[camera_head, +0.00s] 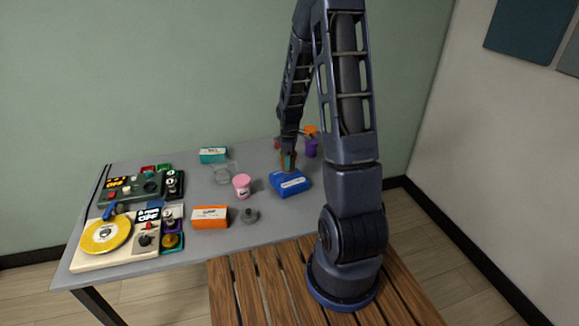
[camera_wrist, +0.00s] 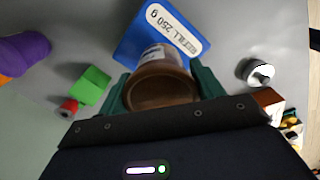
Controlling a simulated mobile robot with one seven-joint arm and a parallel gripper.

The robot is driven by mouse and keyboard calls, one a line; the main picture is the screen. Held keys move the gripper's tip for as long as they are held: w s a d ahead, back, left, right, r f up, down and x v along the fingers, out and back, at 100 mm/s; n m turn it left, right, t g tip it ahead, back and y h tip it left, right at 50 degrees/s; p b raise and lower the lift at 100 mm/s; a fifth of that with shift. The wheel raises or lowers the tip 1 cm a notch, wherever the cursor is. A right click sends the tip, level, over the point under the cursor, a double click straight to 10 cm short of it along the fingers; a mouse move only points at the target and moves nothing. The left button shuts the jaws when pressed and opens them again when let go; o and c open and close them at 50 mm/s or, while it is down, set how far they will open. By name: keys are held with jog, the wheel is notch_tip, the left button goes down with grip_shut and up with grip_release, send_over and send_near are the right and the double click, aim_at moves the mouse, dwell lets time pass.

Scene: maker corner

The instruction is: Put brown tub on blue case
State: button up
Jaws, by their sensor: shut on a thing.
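The brown tub (camera_wrist: 162,90) is held between the green fingers of my gripper (camera_wrist: 160,88), seen from its open-looking top in the wrist view, with a pale label on its side. In the head view my gripper (camera_head: 288,162) points down with the tub, which is small and partly hidden there. The blue case (camera_head: 289,184) lies flat on the table directly under the tub. It also shows in the wrist view (camera_wrist: 135,45), with a white label, behind the tub. I cannot tell whether the tub touches the case.
A pink tub (camera_head: 242,186), a grey knob-like piece (camera_head: 249,215) and an orange box (camera_head: 210,217) stand left of the case. A purple tub (camera_head: 311,149) stands behind it. A green block (camera_wrist: 92,85) lies near my gripper. Devices fill the table's left side.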

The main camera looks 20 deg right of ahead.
jog(key=shift+f, duration=1.85)
jog(key=shift+f, duration=0.15)
jog(key=o, duration=1.1)
jog(key=shift+o, duration=0.2)
